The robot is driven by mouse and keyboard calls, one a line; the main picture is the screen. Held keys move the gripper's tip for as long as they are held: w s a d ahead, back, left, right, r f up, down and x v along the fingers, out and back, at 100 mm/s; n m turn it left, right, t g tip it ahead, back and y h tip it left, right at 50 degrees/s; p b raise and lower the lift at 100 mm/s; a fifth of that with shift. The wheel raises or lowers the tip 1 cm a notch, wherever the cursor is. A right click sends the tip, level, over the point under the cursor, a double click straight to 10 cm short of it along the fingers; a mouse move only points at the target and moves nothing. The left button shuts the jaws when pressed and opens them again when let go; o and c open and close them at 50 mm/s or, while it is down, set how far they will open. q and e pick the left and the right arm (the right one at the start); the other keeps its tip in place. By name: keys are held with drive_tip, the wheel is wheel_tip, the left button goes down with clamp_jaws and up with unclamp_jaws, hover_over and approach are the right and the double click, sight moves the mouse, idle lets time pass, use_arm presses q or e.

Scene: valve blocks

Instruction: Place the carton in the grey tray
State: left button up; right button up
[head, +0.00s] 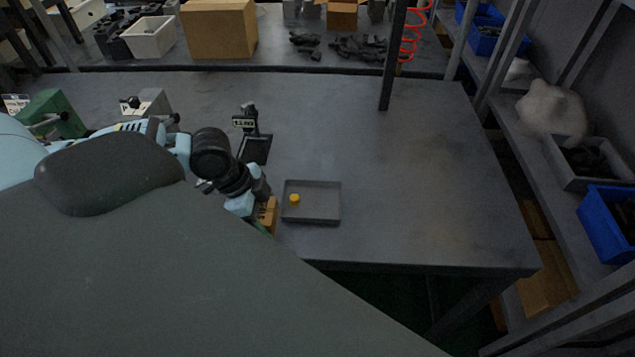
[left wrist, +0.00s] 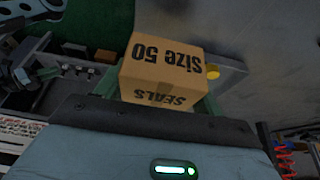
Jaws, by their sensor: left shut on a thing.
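The carton is a small brown box (left wrist: 155,65) marked "Size 50" and "SEALS" in the left wrist view. It also shows in the head view as a tan block (head: 268,214), partly hidden by my left arm. My left gripper (head: 261,215) is shut on it, with green fingers at its sides in the left wrist view. The grey tray (head: 328,217) lies on the table just right of the carton, near the front edge. A small yellow piece (head: 294,198) sits in the tray's left part. I cannot tell how high the carton is. My right gripper is not in view.
A small stand with a label (head: 245,123) and a dark square base (head: 255,150) are behind the tray. A green block (head: 54,113) and a grey block (head: 148,104) are at the left. The table right of the tray is clear.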

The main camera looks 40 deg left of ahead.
use_arm(q)
hover_over(331, 205)
drive_tip(key=s+a, duration=0.1)
drive_tip(key=a, duration=0.1)
drive_tip(key=shift+s+d+f+b, duration=0.1)
drive_tip(key=shift+d+f+b, duration=0.1)
drive_tip(key=shift+f, duration=0.2)
drive_tip(key=shift+s+d+f+b, duration=0.1)
drive_tip(key=shift+f+b, duration=0.05)
drive_tip(key=shift+f, duration=0.2)
drive_tip(key=shift+w+d, duration=0.15)
drive_tip(key=shift+w, duration=0.25)
drive_tip(key=shift+f, duration=1.8)
drive_tip(key=shift+f, duration=0.2)
drive_tip(key=o, duration=0.7)
drive_tip(key=shift+o, duration=0.2)
drive_tip(key=shift+r, duration=0.1)
drive_tip(key=v, duration=1.2)
drive_tip(key=shift+p, duration=0.4)
